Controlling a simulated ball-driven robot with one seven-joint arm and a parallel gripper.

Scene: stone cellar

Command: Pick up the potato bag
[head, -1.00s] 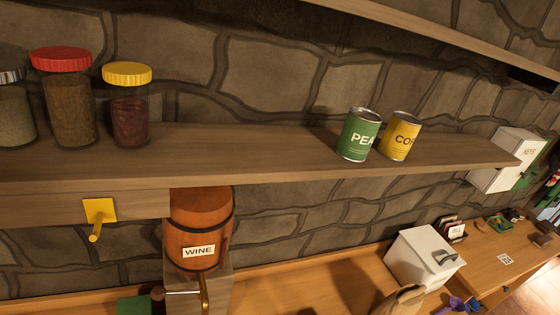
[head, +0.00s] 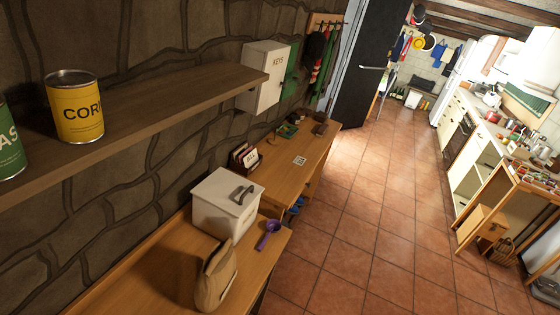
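A tan sack (head: 215,275), which looks like the potato bag, stands upright on the wooden counter (head: 150,272) at the lower middle of the head view. No lettering on it can be read. It stands in front of a white lidded box (head: 225,207), with a purple scoop (head: 268,234) to its right. My gripper is not in view, so its distance from the sack and its state do not show.
A wooden shelf (head: 150,110) with a yellow corn can (head: 75,108) and a green can (head: 8,145) overhangs the left. A white key cabinet (head: 262,80) hangs on the wall. Open tiled floor (head: 365,215) lies right of the counter.

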